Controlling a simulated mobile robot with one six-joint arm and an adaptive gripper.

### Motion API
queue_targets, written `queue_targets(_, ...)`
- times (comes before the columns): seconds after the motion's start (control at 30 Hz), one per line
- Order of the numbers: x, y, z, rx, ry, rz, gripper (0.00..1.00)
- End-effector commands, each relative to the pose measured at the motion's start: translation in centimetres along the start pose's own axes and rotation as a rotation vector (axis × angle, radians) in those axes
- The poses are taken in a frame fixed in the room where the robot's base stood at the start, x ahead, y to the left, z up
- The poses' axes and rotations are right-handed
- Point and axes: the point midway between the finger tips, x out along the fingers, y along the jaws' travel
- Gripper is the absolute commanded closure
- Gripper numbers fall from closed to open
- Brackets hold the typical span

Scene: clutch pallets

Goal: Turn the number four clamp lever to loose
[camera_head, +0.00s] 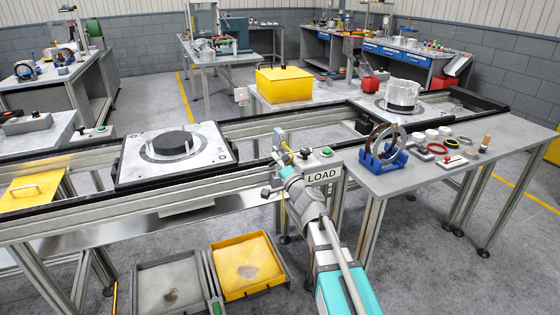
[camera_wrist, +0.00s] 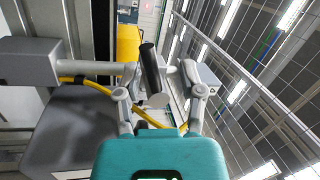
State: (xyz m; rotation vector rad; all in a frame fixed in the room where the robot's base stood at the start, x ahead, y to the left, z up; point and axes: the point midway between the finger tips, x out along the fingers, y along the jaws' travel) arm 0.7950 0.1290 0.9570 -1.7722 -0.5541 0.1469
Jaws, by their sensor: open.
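My gripper (camera_head: 283,162) is at the front rail of the conveyor, just left of the LOAD sign, and looks small in the head view. In the wrist view my gripper (camera_wrist: 159,82) is open, with its two grey fingers apart. A dark cylindrical handle with a pale end (camera_wrist: 152,72) shows between the fingers; it seems to be a clamp lever's grip, but I cannot read a number on it. I cannot tell whether the fingers touch it. The lever's base is hidden, and its loose or tight position is not readable.
The LOAD sign (camera_head: 322,175) and a green-button box (camera_head: 326,153) stand close to the right of my gripper. A pallet with a dark disc (camera_head: 173,143) is on the conveyor at left. Trays, including a yellow one (camera_head: 246,268), lie below. A blue ring stand (camera_head: 383,157) is on the right table.

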Motion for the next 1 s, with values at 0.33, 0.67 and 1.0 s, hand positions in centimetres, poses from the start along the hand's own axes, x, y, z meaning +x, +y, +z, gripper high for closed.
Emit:
queue_targets(0.33, -1.1, 0.0, 3.9, -0.13, -0.179, 0.003, 0.49)
queue_targets(0.67, -4.7, 2.3, 9.0, -0.307, -0.476, 0.093, 0.49)
queue_targets(1.0, -11.6, 7.5, 12.0, -0.462, -0.808, 0.351, 0.49)
